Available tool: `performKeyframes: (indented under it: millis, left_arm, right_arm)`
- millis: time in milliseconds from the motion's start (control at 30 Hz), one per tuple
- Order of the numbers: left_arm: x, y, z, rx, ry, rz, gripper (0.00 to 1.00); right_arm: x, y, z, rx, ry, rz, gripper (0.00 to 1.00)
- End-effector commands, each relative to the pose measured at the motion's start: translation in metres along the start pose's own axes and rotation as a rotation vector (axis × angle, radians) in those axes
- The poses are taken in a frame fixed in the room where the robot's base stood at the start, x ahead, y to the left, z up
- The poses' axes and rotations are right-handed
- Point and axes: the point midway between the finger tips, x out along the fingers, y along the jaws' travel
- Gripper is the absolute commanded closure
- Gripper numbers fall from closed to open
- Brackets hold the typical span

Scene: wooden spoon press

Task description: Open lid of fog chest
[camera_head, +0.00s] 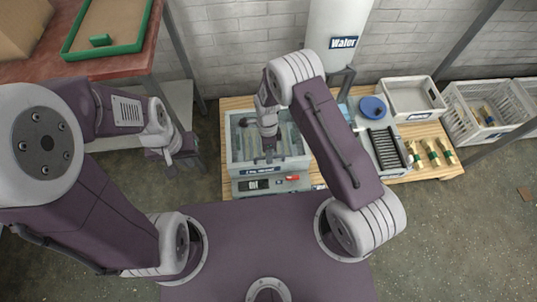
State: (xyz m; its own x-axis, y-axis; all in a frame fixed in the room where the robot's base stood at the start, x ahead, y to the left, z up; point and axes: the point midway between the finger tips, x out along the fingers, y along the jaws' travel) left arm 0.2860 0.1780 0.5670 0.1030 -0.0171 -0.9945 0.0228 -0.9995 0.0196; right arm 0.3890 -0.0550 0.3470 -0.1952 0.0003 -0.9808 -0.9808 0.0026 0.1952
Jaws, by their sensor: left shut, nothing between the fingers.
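The fog chest (240,155) is a grey box on the wooden pallet-like bench, with a labelled front panel carrying a dark display and a red part. Long pale pieces show in its top, but I cannot tell whether through a clear lid or an opening. My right gripper (268,157) points down over the middle of the chest and hides part of it. Its fingers are too small to read, and contact with the chest is unclear. My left gripper (170,168) is shut and empty, left of the chest and apart from it.
A blue disc (372,108), a dark ribbed rack (386,148), a white tray (411,97) and several wooden bundles (430,152) are right of the chest. A white crate (488,110) stands further right. A red-topped table (110,62) is at upper left. A white water tank (338,25) stands behind.

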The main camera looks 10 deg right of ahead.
Motion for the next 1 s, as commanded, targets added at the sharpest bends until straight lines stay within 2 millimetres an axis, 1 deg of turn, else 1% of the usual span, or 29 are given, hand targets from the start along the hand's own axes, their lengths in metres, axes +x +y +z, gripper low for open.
performKeyframes:
  millis: [167,200,267,300,333,1000]
  left_arm:
    - [-0.0005,0.0,-0.0001,0.0,0.0,0.0,1.0]
    - [-0.0005,0.0,-0.0001,0.0,0.0,0.0,1.0]
    - [-0.0005,0.0,-0.0001,0.0,0.0,0.0,1.0]
    - [-0.0005,0.0,-0.0001,0.0,0.0,0.0,1.0]
    - [-0.0005,0.0,-0.0001,0.0,0.0,0.0,1.0]
    - [-0.0005,0.0,-0.0001,0.0,0.0,0.0,1.0]
  right_arm:
    - [-0.0002,0.0002,0.0001,0.0,0.0,0.0,0.65]
    - [-0.0003,0.0002,0.0001,0.0,0.0,0.0,0.68]
    - [-0.0003,0.0001,0.0001,0.0,0.0,0.0,0.84]
    - [-0.0003,0.0002,0.0001,0.0,0.0,0.0,0.95]
    - [-0.0003,0.0001,0.0001,0.0,0.0,0.0,1.0]
    - [-0.0005,0.0001,0.0001,0.0,0.0,0.0,1.0]
